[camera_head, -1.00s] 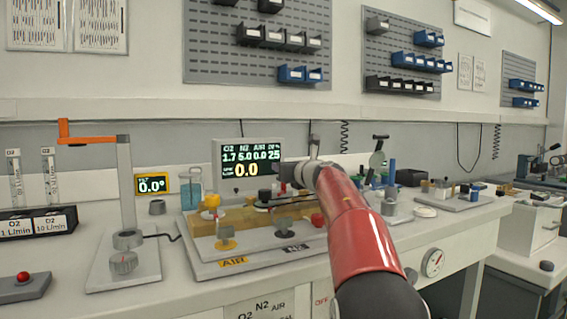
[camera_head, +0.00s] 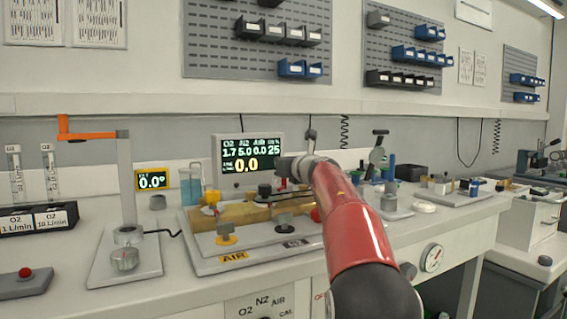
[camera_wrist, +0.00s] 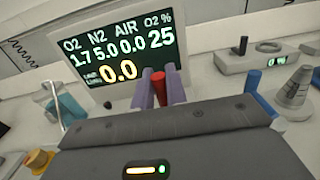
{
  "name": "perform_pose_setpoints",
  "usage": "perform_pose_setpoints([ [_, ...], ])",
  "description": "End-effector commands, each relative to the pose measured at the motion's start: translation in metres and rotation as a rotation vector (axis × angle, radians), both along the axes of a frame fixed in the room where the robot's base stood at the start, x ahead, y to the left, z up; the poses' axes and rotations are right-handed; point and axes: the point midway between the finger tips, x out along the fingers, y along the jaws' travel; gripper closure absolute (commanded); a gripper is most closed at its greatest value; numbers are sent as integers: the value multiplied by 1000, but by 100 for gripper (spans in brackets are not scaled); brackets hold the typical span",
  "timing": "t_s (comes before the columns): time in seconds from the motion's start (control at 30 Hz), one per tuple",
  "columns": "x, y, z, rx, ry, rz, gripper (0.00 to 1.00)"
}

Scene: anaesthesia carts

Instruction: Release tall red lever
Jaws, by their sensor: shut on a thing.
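The tall red lever (camera_wrist: 159,90) shows in the wrist view as a red upright post between my two grey-purple fingers. My gripper (camera_wrist: 160,88) is shut on it, in front of the monitor. The lever's lower part is hidden behind the gripper body. In the head view my gripper (camera_head: 283,168) reaches left over the gas board, and a small red piece of the lever (camera_head: 283,183) shows just below the fingers.
The monitor (camera_head: 248,155) stands close behind my gripper. The gas board (camera_head: 205,266) carries a yellow knob (camera_head: 211,197), grey knobs and a round red knob (camera_head: 316,215). An orange-armed stand (camera_head: 126,180) is at left; a gauge (camera_head: 431,259) is on the bench front.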

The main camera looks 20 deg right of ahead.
Motion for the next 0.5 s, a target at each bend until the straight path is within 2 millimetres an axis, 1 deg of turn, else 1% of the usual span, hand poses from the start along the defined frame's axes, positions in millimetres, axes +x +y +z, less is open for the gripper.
perform_pose_setpoints([
  [0.17,-3,-1,2,-1,0,-82,100],
  [0.5,-11,-6,3,-1,2,-310,100],
])
